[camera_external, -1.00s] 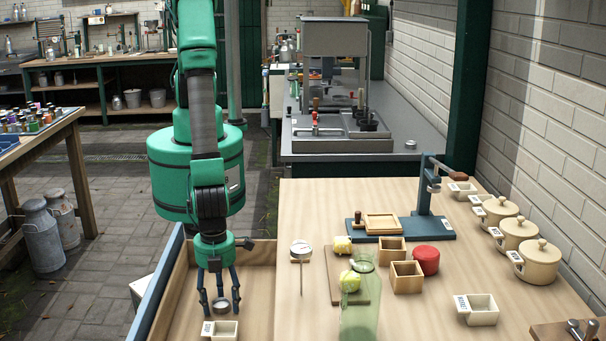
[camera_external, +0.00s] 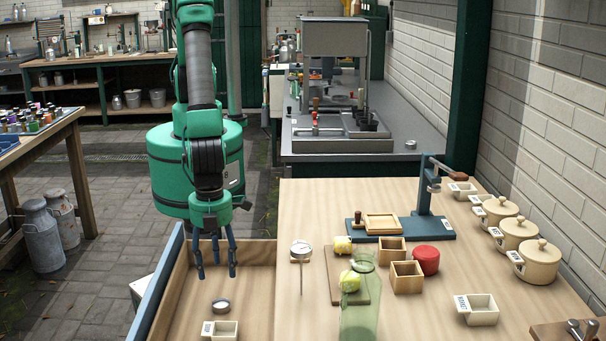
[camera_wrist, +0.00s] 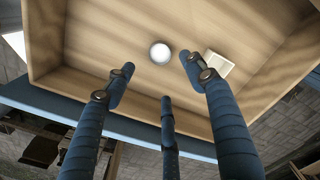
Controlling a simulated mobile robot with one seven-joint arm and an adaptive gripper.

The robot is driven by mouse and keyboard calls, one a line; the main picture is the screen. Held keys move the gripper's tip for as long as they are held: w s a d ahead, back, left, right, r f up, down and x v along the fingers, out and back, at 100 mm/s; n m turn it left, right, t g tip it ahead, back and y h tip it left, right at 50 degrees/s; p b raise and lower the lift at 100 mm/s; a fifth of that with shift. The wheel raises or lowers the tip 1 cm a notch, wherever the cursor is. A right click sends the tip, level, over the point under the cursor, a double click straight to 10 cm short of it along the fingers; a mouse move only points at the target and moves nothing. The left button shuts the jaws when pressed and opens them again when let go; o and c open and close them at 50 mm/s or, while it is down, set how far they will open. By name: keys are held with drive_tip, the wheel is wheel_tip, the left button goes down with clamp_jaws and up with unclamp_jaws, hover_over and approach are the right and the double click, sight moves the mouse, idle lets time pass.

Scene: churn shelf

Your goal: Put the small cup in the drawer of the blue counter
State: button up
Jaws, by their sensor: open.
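The small cup (camera_external: 221,305) is a round grey metal cup on the floor of the open drawer (camera_external: 258,280). In the wrist view the cup (camera_wrist: 160,52) shows as a bright round shape beyond my fingertips, with the drawer's wooden walls (camera_wrist: 45,45) around it. My gripper (camera_external: 215,272) is open and empty above the cup, with a clear gap between its blue fingers and the cup. The fingers (camera_wrist: 160,82) are spread in the wrist view and touch nothing.
A labelled cream box (camera_external: 222,331) lies in the drawer in front of the cup. The counter top (camera_external: 440,290) holds a thermometer (camera_external: 301,252), a green glass jar (camera_external: 360,310), wooden boxes (camera_external: 406,277) and a red round thing (camera_external: 426,260). The drawer's back part is bare.

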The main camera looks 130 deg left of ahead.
drive_tip(key=shift+r, duration=0.6)
drive_tip(key=a+r+n+t, duration=0.15)
drive_tip(key=a+r, duration=0.35)
drive_tip(key=r, duration=0.6)
drive_tip(key=a+r+n, duration=0.3)
drive_tip(key=a+r, duration=0.3)
drive_tip(key=r, duration=0.4)
drive_tip(key=a+r+n+t, duration=0.15)
drive_tip(key=a+r, duration=0.35)
drive_tip(key=r, duration=0.6)
drive_tip(key=s+a+r+n+t, duration=0.1)
drive_tip(key=s+a+r+n, duration=0.2)
drive_tip(key=s+a+r, duration=0.4)
drive_tip(key=s+a+r+n+t, duration=0.1)
drive_tip(key=s+a+r+n, duration=0.3)
drive_tip(key=s+a+r, duration=0.3)
drive_tip(key=s+r, duration=0.1)
drive_tip(key=s, duration=0.4)
drive_tip(key=shift+a+t, duration=0.2)
drive_tip(key=shift+t, duration=0.1)
